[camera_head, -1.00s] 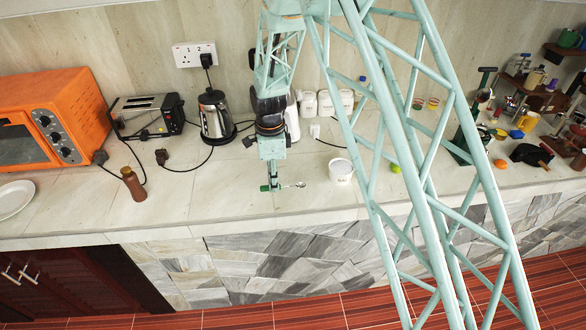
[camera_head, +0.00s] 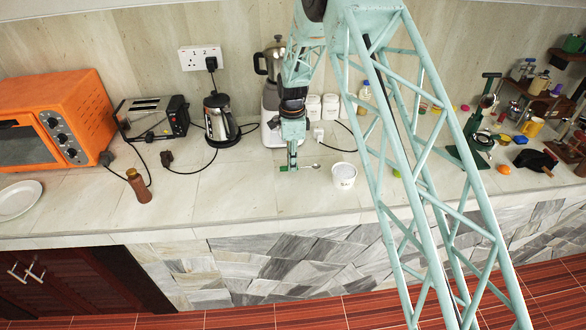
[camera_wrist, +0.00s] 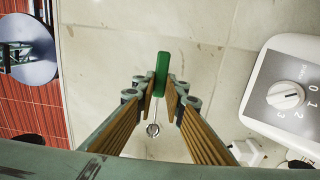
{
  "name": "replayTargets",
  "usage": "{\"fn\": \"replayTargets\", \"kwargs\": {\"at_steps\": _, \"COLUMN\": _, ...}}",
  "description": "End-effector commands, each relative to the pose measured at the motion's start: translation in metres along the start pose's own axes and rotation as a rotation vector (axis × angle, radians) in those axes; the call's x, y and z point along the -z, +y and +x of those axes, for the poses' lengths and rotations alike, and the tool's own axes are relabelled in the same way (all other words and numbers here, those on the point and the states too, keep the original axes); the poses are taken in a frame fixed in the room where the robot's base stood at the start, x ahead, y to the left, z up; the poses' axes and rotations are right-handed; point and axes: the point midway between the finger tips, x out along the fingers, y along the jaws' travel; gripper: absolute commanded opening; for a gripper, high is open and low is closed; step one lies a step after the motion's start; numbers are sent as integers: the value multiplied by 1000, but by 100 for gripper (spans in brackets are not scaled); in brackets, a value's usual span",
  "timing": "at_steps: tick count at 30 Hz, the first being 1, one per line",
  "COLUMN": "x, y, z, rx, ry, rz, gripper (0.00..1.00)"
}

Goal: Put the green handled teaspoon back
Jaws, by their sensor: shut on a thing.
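The green handled teaspoon (camera_head: 308,166) is in my gripper (camera_head: 292,165), which points down over the counter in the head view. Its green handle is on the left and its metal bowl sticks out to the right. In the wrist view, my gripper (camera_wrist: 165,98) is shut on the green handle (camera_wrist: 161,75), and the small metal bowl (camera_wrist: 153,130) shows below it between the fingers. I cannot tell how high the spoon is above the counter. A white tub (camera_head: 344,178) with dark lettering stands just right of the spoon.
The white blender (camera_head: 275,118) stands behind my gripper; its dial base (camera_wrist: 290,95) is at the right of the wrist view. Kettle (camera_head: 220,122), toaster (camera_head: 152,118) and brown bottle (camera_head: 138,186) stand left. White canisters (camera_head: 330,105) stand behind. The counter front is clear.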

Motion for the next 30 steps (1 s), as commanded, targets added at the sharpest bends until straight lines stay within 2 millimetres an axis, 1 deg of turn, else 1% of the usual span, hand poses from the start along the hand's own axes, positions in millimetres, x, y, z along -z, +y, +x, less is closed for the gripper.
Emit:
{"fn": "replayTargets", "kwargs": {"at_steps": 2, "x": 3, "y": -6, "z": 0, "rx": 2, "ry": 0, "rz": 0, "gripper": 4}}
{"fn": "replayTargets", "kwargs": {"at_steps": 6, "x": 5, "y": -10, "z": 0, "rx": 1, "ry": 0, "rz": -1, "gripper": 4}}
{"fn": "replayTargets", "kwargs": {"at_steps": 17, "x": 5, "y": -10, "z": 2, "rx": 1, "ry": 0, "rz": -1, "gripper": 4}}
{"fn": "replayTargets", "kwargs": {"at_steps": 30, "x": 5, "y": -10, "z": 34, "rx": 0, "ry": 0, "rz": 0, "gripper": 4}}
